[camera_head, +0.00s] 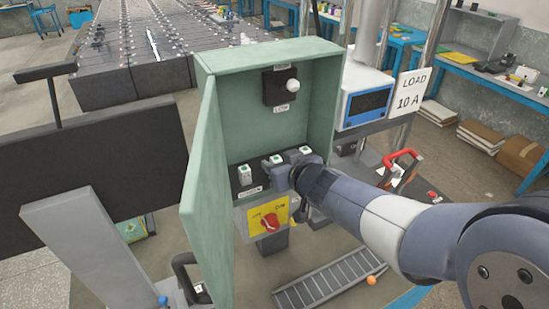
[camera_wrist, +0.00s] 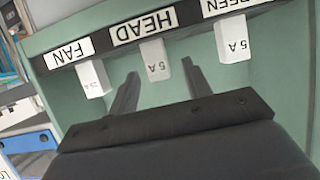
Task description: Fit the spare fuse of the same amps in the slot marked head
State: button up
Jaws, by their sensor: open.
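The green box (camera_head: 321,100) stands with its door (camera_head: 205,190) swung open on the left. In the wrist view, a strip inside carries labels seen upside down: FAN (camera_wrist: 69,51), HEAD (camera_wrist: 145,25) and one partly cut off, ending in REEN. A white fuse (camera_wrist: 153,61) marked 5 A sits at HEAD. Another white fuse (camera_wrist: 232,43) marked 5 A sits at the cut-off label; the fuse (camera_wrist: 93,79) at FAN has blurred marking. My gripper (camera_wrist: 160,74) is open, its fingers either side of the HEAD fuse with gaps. I cannot make out a spare fuse.
A yellow switch plate with a red knob (camera_head: 271,222) is below the fuses. A white lamp (camera_head: 293,85) is on the back wall. A sign (camera_head: 408,91) reads LOAD 10 A beside a blue-and-white device (camera_head: 366,103). A red handle (camera_head: 402,157) stands right of the box.

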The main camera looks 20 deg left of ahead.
aim_at(277, 160)
jog(key=p+v, duration=0.1)
jog(key=v, duration=0.6)
jog(key=shift+f, duration=0.1)
jog(key=b+x, duration=0.1)
jog(key=x, duration=1)
jog(key=shift+b, duration=0.4)
jog(key=shift+r, duration=0.5)
jog(key=shift+f, duration=0.1)
